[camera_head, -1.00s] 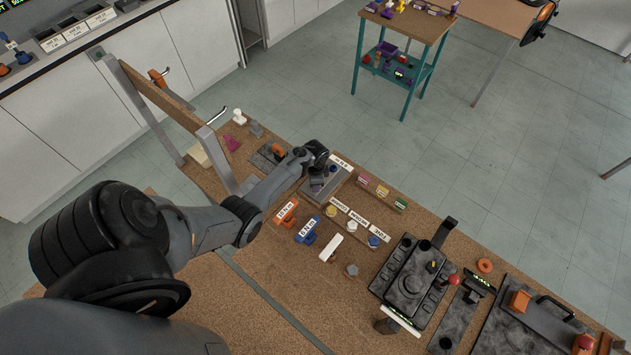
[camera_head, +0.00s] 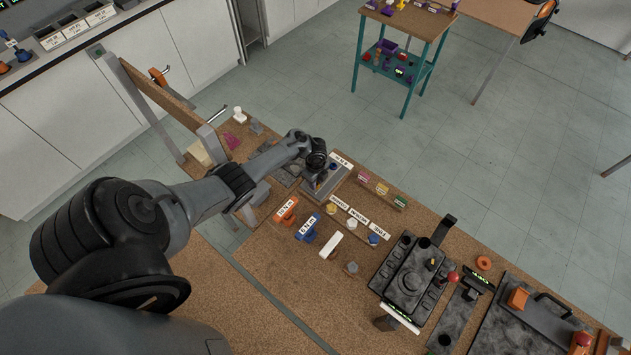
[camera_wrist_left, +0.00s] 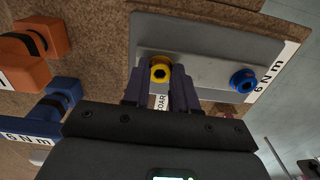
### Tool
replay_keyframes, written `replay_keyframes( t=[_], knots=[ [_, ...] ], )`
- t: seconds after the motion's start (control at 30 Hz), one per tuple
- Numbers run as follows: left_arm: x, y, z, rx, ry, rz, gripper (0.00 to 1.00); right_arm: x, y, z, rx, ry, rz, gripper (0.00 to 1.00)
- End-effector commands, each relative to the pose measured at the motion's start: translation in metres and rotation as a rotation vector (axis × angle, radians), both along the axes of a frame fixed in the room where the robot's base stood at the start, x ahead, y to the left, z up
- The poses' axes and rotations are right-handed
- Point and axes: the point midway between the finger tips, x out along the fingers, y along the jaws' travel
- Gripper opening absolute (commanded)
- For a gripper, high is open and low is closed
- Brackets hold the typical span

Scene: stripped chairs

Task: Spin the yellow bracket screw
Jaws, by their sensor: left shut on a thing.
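The yellow bracket screw (camera_wrist_left: 160,71) shows in the left wrist view as a ring-shaped head with a dark socket. It sits on a grey metal bracket plate (camera_wrist_left: 205,45). My left gripper (camera_wrist_left: 160,80) has its two purple fingers closed around the yellow screw, one on each side. A blue screw (camera_wrist_left: 243,80) sits on the same plate to the right, near a "6 N m" label. In the head view my left gripper (camera_head: 315,180) is over the bracket plate (camera_head: 338,178) and hides the yellow screw. My right gripper is not in view.
Orange (camera_head: 286,209) and blue (camera_head: 308,230) labelled tools stand close by on the brown table.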

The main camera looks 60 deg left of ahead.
Motion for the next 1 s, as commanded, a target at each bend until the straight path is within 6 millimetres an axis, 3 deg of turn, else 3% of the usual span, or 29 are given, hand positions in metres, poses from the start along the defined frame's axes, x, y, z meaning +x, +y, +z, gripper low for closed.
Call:
replay_keyframes(
  t=[0.73,0.77,0.9,1.0],
  knots=[
    [0.0002,-0.0005,0.0002,0.0,0.0,-0.097,0.0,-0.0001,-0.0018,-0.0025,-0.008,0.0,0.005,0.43],
    [0.0002,-0.0006,0.0002,0.0,0.0,-0.097,0.29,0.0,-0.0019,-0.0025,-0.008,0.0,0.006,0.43],
    [0.0003,-0.0004,0.0002,0.0,0.0,-0.096,0.5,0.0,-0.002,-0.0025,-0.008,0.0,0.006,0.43],
    [0.0002,-0.0003,0.0002,0.0,0.0,-0.096,0.53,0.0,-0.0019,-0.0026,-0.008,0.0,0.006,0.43]
  ],
)
